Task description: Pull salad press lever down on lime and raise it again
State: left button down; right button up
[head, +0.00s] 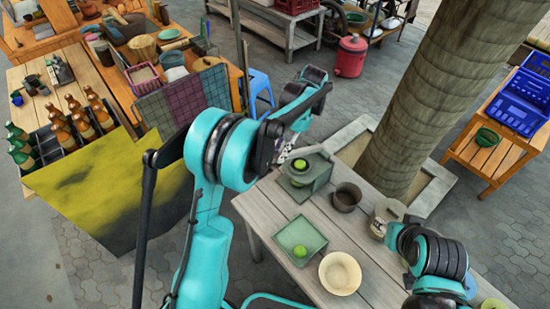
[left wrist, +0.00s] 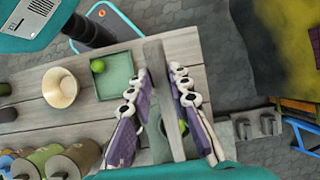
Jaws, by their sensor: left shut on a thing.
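The green salad press (head: 308,180) stands at the far side of the wooden table, with a lime (head: 300,164) in it. My left gripper (head: 284,150) is at the press's left side. In the left wrist view its purple, white-knobbed fingers (left wrist: 160,100) are shut on the grey-green press lever (left wrist: 157,70), one on each side. The lime shows partly behind the fingers (left wrist: 183,128). The press's lower part is mostly hidden there. My right gripper (head: 379,229) is near a pale jar, small and partly hidden by its arm.
A green square tray (head: 313,231) holds another lime (head: 300,250). A cream bowl (head: 340,273) stands beside it. A tree trunk (head: 410,110) rises behind the table.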

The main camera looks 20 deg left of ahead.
aim_at(293, 152)
pick_arm(q)
jog(key=shift+w+r, duration=0.1)
jog(key=c, duration=1.4)
grip_release()
jog(key=v, duration=1.2)
